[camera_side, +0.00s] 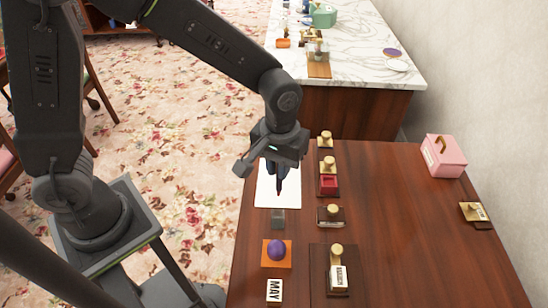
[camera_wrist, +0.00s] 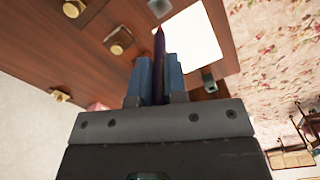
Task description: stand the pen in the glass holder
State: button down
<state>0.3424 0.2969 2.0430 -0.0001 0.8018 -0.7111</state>
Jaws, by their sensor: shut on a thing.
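My gripper (camera_side: 279,170) is shut on the pen and holds it above the table over the white paper. In the wrist view the dark purple pen (camera_wrist: 159,45) sticks out between the two blue-grey fingers (camera_wrist: 159,78). In the side view the pen (camera_side: 280,187) is a small dark tip pointing down, mostly hidden by my gripper. The glass holder (camera_side: 278,219) is a small grey see-through block just in front of the paper. It also shows in the wrist view (camera_wrist: 208,80), to the right of the fingers. The pen is apart from it.
White paper (camera_side: 264,192) lies under my gripper. An orange block with a purple ball (camera_side: 277,250) and a MAY card (camera_side: 274,290) stand in front of the holder. Several stamps, including a red box (camera_side: 329,185), line its right.

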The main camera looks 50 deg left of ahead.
jog(key=shift+f, duration=0.1)
jog(key=shift+f, duration=2.8)
jog(key=shift+f, duration=3.05)
jog(key=c, duration=1.1)
grip_release()
notch_tip(320, 180, up, 14)
send_over(279, 185)
jog(key=shift+w+a, duration=0.2)
jog(key=shift+a, duration=0.05)
jog(key=shift+f, duration=0.1)
